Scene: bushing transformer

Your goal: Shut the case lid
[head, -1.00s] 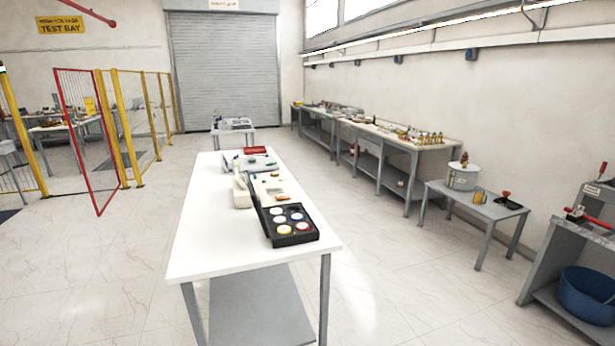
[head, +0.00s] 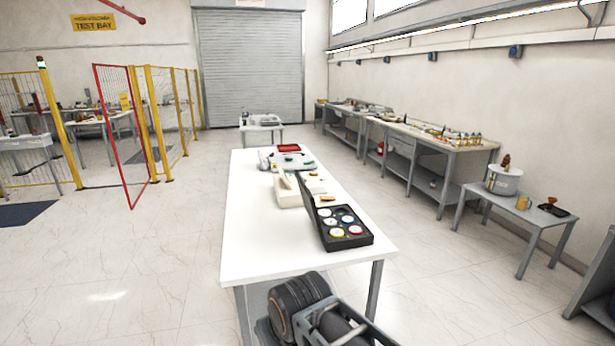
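A black case (head: 347,241) sits open on the near right part of the white table (head: 262,235). Its tray holds several round discs, with white, yellow, red and blue among them. Its dark lid (head: 307,203) stands up steeply along the case's left side and shows nearly edge-on. Part of my own arm shows at the bottom, in front of the table's near edge. My gripper's fingers are not in the picture.
A beige instrument (head: 288,192) stands just left of the lid. A red tray (head: 289,148) and small parts lie at the table's far end. The table's near left is bare. Open floor lies left, and a small side table (head: 525,212) stands right.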

